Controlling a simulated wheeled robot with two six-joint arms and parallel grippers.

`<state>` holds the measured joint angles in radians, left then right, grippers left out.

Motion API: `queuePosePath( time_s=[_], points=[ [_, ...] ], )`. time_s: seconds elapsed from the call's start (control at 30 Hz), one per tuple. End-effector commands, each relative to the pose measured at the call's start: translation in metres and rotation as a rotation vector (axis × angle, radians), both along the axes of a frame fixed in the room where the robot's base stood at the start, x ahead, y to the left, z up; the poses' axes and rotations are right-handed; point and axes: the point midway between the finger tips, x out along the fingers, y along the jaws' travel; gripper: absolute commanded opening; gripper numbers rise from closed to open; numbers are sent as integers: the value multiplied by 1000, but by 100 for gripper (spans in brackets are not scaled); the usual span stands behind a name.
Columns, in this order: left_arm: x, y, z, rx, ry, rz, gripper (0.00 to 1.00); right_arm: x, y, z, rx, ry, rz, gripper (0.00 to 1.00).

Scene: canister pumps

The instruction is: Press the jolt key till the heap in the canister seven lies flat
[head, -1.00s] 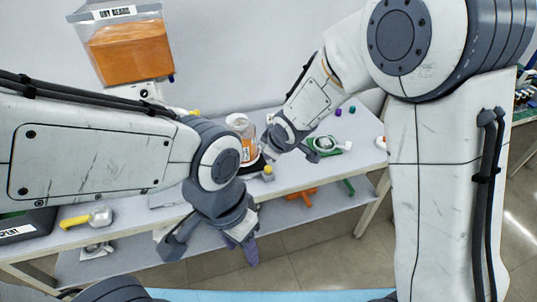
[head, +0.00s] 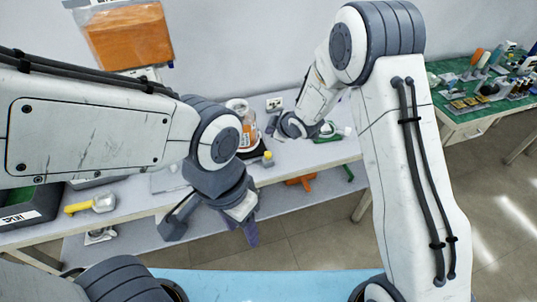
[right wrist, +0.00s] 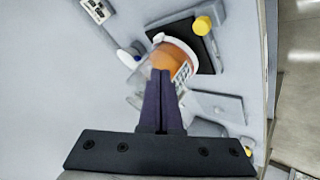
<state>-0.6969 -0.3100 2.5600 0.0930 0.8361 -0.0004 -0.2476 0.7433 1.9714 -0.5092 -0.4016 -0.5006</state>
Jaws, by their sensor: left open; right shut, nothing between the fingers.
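A clear canister (head: 246,128) with orange contents and a printed label stands on the bench; its number is not readable. It also shows in the right wrist view (right wrist: 180,52), partly behind my fingers; I cannot tell the heap's shape. A yellow knob (head: 267,156), possibly the jolt key, sits on the canister's black base (head: 250,153); it also shows in the right wrist view (right wrist: 202,25). My right gripper (head: 272,124) is shut and empty, just right of the canister. My left gripper (head: 240,226) is open and empty, low in front of the bench.
A hopper of orange material (head: 128,38) hangs at upper left. A yellow-handled scoop (head: 90,204) lies at the bench's left, near a dark bin (head: 30,208). A green tool (head: 328,132) lies right of my right gripper. A green-topped table (head: 480,95) stands far right.

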Motion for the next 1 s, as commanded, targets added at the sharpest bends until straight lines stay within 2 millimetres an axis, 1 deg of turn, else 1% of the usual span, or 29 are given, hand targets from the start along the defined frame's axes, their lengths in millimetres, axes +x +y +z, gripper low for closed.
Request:
queuePosePath(
  time_s=[0.03,0.17,0.4,0.5,0.67,1.0],
  points=[
    [0,0,-8,0,0,0,50,0,0,-9,0,1,1,0],
    [0,0,-21,0,0,0,50,0,0,-26,-1,1,1,0],
    [0,0,-49,0,0,0,50,0,0,-61,1,1,0,0],
    [0,0,-60,0,0,0,50,0,0,-73,0,0,0,0],
    [0,0,-66,0,0,0,50,0,0,-80,0,0,0,0],
    [0,0,-65,0,0,0,50,0,0,-79,0,0,0,0]
  ],
)
